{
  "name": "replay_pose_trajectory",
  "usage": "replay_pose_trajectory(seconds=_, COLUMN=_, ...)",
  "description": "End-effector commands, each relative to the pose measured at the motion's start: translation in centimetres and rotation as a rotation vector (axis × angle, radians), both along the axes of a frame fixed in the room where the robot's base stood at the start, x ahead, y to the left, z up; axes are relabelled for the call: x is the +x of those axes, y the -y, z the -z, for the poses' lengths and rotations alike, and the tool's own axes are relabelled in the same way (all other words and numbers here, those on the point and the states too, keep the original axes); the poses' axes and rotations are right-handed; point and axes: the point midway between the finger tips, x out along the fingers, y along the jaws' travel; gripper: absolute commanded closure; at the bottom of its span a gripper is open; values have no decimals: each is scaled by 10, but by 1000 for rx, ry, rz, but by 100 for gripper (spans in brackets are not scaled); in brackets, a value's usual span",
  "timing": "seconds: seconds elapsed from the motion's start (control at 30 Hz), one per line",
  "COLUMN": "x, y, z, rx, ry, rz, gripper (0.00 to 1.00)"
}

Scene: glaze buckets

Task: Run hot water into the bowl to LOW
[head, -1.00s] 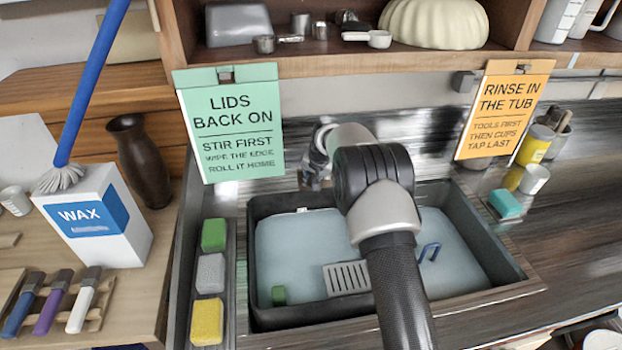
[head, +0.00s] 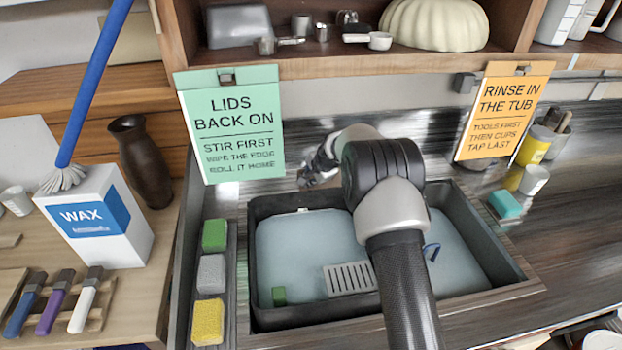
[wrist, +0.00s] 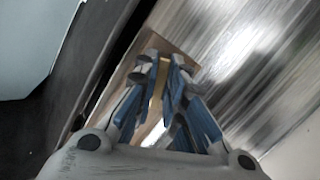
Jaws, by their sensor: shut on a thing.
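The dark sink tub (head: 262,318) has a pale blue inside, seen partly behind my arm. I cannot tell whether the blue is water or the basin's floor. No LOW mark is readable. My gripper (head: 312,178) is at the tub's back left edge, small and partly hidden by my wrist. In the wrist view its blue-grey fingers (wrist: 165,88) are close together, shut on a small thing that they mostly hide. I cannot make out which thing. No tap, spout or running water shows clearly.
A green sign (head: 232,125) and an orange sign (head: 503,112) hang behind. A teal block (head: 505,204) lies right on the counter.

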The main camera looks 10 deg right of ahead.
Motion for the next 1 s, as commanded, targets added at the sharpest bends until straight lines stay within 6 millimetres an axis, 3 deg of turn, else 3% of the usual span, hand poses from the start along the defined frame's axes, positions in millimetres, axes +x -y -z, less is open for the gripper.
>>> replay_pose_trajectory(seconds=0.5, x=1, y=0, z=-1, rx=197, ry=1, rz=267, gripper=100)
replay_pose_trajectory(seconds=1.0, x=1, y=0, z=-1, rx=233, ry=0, rz=315, gripper=100)
